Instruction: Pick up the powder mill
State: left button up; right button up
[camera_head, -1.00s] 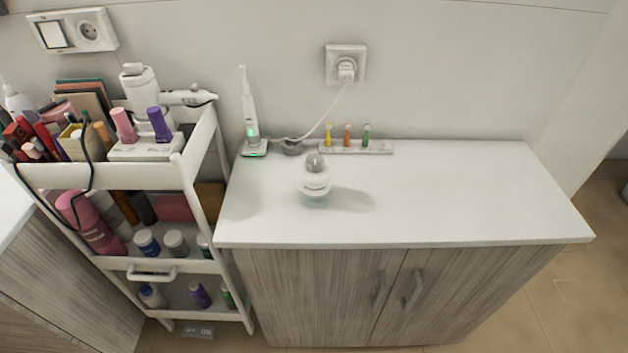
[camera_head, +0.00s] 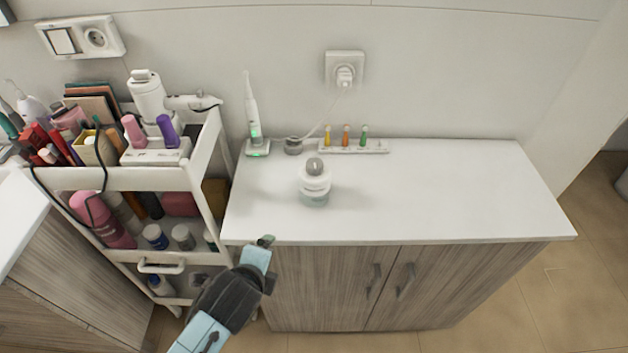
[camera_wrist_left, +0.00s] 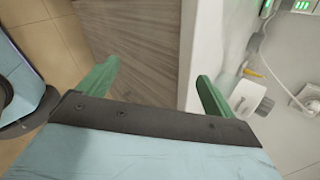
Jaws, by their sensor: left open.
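The powder mill, a small white jar with a grey knob on top and a translucent base (camera_head: 314,180), stands upright on the white countertop (camera_head: 440,190), left of its middle. My left gripper (camera_head: 266,242) is at the counter's front edge, below and left of the mill and apart from it. In the left wrist view my left gripper (camera_wrist_left: 156,75) has its two green fingers spread with nothing between them. A white object at the right of that view (camera_wrist_left: 250,98) may be the mill; I cannot tell surely. My right gripper is not in view.
A white cart (camera_head: 135,178) full of cosmetics stands left of the counter. An electric toothbrush (camera_head: 253,110) and a holder with several small coloured brush heads (camera_head: 352,147) stand at the back, with a cord to the outlet (camera_head: 345,68). The counter's right side is clear.

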aim_at(312, 193)
pick_arm(q)
jog(key=w+d+r+m+t, duration=0.1)
jog(key=w+d+r+m, duration=0.1)
jog(key=m, duration=0.3)
jog(key=w+d+r+m+t+h, duration=0.1)
jog(key=w+d+r+m, duration=0.1)
jog(key=d+r+m, duration=0.1)
jog(key=w+d+r+m+t, duration=0.2)
jog(key=d+r+m, duration=0.1)
jog(key=m, duration=0.5)
jog(key=shift+w+d+r+h+p, duration=0.2)
jog(key=shift+r+h+p, duration=0.15)
jog(key=shift+r, duration=0.35)
jog(key=shift+w+d+m, duration=0.15)
jog(key=shift+m, duration=0.15)
jog(key=b+x, duration=0.1)
jog(key=x, duration=0.6)
jog(key=shift+w+d, duration=0.1)
jog(key=shift+w, duration=0.15)
jog(key=shift+r+b+x, duration=0.1)
jog(key=shift+b+x, duration=0.35)
jog(key=shift+x, duration=0.9)
jog(key=shift+r+b+x, duration=0.15)
jog(key=shift+b+x, duration=0.25)
jog(key=shift+x, duration=1)
jog(key=shift+w, duration=0.1)
jog(key=shift+r, duration=0.1)
jog(key=c, duration=1.3)
